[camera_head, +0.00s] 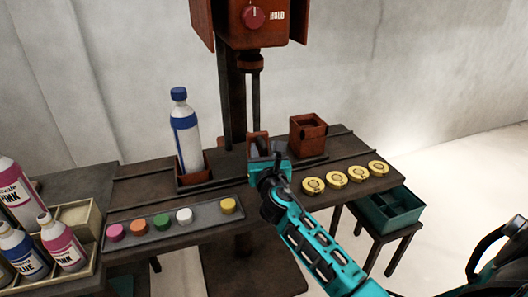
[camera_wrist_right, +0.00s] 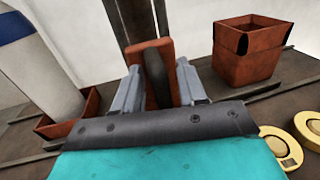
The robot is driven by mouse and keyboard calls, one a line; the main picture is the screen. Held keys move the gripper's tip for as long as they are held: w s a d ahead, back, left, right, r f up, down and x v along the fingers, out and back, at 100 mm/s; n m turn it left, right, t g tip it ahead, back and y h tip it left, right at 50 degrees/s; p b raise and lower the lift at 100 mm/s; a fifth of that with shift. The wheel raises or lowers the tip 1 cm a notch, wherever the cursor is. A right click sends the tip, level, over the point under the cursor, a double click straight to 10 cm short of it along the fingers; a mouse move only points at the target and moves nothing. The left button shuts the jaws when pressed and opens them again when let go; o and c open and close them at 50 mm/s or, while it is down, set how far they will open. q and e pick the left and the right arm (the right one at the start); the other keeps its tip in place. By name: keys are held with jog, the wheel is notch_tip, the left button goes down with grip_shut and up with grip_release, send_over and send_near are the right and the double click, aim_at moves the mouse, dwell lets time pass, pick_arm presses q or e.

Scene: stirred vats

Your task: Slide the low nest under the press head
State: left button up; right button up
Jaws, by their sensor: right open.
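The low nest (camera_head: 193,178) is a shallow red-brown box on the table, left of the press column, with a tall white bottle with blue bands (camera_head: 185,135) upright in it. The press head (camera_head: 250,63) hangs above the table, right of the bottle. The low nest also shows at the left of the right wrist view (camera_wrist_right: 68,125). My right gripper (camera_head: 262,152) is open in front of the column. Its fingers (camera_wrist_right: 160,88) stand on either side of an upright red-brown block with a dark middle (camera_wrist_right: 139,55); contact is unclear. My left gripper is not in view.
A taller red-brown box (camera_head: 308,140) stands right of my right gripper. Several yellow discs (camera_head: 336,180) lie along the right front. A grey tray (camera_head: 140,240) holds several coloured caps. Bottles (camera_head: 65,245) stand at the left; a teal bin (camera_head: 388,215) sits at the right.

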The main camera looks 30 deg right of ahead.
jog(key=shift+c, duration=0.3)
grip_shut()
jog(key=shift+d, duration=0.1)
